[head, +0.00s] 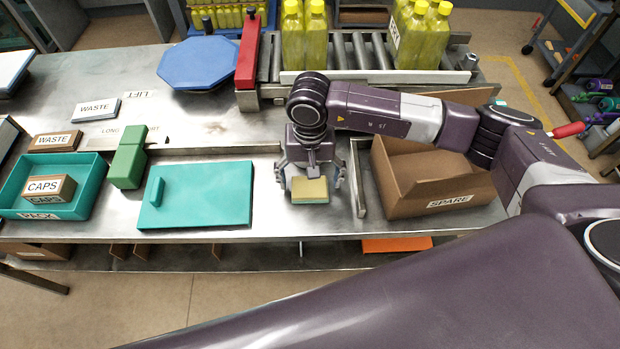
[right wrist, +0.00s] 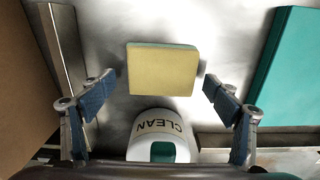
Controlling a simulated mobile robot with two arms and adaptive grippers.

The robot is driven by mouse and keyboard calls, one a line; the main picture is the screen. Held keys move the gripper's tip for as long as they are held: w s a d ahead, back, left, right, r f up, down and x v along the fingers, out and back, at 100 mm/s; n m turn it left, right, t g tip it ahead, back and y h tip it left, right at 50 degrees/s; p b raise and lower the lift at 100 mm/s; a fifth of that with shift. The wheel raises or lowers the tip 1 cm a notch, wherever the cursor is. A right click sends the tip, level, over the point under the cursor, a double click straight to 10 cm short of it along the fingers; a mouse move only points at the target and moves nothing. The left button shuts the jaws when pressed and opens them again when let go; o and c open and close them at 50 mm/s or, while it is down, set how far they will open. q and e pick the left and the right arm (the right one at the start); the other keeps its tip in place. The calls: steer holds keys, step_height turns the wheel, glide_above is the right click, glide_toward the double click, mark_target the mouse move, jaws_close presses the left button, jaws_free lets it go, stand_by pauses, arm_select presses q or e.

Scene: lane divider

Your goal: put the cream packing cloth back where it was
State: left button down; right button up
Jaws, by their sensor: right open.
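The cream packing cloth (head: 309,190) is a flat, folded-looking pad on the metal bench, just in front of my right gripper. In the right wrist view the cloth (right wrist: 160,70) is a pale yellow square with a thin teal edge at the top. My right gripper (head: 311,182) is open above it, pointing down. In the right wrist view its fingers (right wrist: 163,88) are spread on either side with gaps to the cloth. Whether the cloth lies fully flat is hard to tell. My left gripper is not in view.
A white item marked CLEAN (right wrist: 160,135) stands close to the cloth, hidden by the gripper in the head view. A teal lid (head: 195,195) lies left, near a green block (head: 127,165).

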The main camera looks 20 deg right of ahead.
mark_target(310, 182)
steer(key=shift+r, duration=0.55)
step_height(310, 182, up, 11)
steer(key=b, duration=0.3)
steer(key=shift+b, duration=0.3)
